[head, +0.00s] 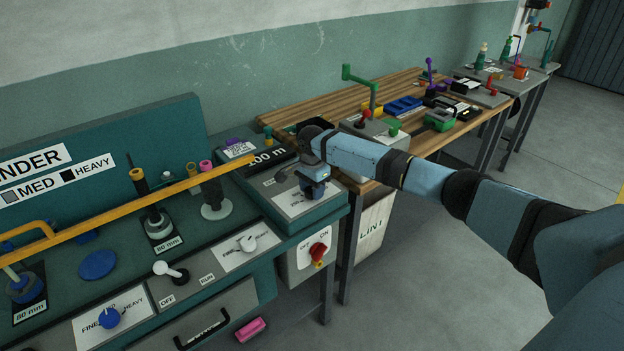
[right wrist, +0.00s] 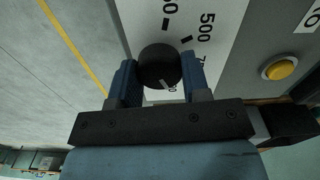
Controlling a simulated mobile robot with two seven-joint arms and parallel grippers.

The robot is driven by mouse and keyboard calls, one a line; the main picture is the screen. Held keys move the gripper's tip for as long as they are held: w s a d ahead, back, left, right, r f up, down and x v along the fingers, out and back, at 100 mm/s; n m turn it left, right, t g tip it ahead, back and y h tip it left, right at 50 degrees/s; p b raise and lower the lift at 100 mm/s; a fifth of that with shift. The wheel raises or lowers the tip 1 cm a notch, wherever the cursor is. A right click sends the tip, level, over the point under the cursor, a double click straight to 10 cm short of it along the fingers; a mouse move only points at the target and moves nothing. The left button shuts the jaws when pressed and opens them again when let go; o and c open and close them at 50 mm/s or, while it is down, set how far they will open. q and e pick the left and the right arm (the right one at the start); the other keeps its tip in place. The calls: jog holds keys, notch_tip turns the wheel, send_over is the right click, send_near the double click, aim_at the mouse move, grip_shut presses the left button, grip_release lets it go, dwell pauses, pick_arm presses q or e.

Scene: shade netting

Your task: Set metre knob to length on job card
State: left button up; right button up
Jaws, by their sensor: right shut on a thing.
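The metre knob (right wrist: 160,64) is a round black knob on a white dial plate (right wrist: 215,50) in the right wrist view. The plate carries printed ticks, a 500 and a partly hidden number starting with 7. A pale mark shows on the knob's lower side, beside partly covered digits. My right gripper (right wrist: 160,78) has one blue finger on each side of the knob and is shut on it. In the head view my right gripper (head: 314,188) hides the knob over the plate. A black sign (head: 271,160) behind it reads "00 m"; its first digit is unclear. My left gripper is out of view.
A yellow button (right wrist: 280,68) sits beside the dial plate. A red switch (head: 318,252) is on the front box below. An orange bar (head: 140,204) crosses the teal bench. A wooden table (head: 400,95) with tools stands behind my right arm. The floor at right is clear.

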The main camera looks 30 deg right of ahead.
jog(key=n+p, duration=0.3)
jog(key=p, duration=0.5)
jog(key=shift+r, duration=0.2)
jog(key=shift+f+n+p, duration=0.1)
jog(key=shift+n+p, duration=0.45)
jog(key=shift+n, duration=0.45)
jog(key=n+p, duration=0.1)
jog(key=n, duration=0.2)
jog(key=shift+n, duration=0.3)
jog(key=n+p, duration=0.1)
jog(key=n, duration=0.3)
jog(key=shift+w+n, duration=0.1)
jog(key=shift+n, duration=0.2)
jog(key=n, duration=0.5)
jog(key=shift+a+p, duration=0.15)
jog(key=shift+p, duration=0.25)
jog(key=n, duration=0.5)
jog(key=shift+f+n, duration=0.1)
jog(key=shift+n, duration=0.3)
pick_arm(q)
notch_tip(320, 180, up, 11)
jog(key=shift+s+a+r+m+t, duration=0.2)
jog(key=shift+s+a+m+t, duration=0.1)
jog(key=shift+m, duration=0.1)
pick_arm(e)
jog(key=n, duration=0.4)
jog(key=shift+a+n, duration=0.1)
jog(key=shift+n, duration=0.3)
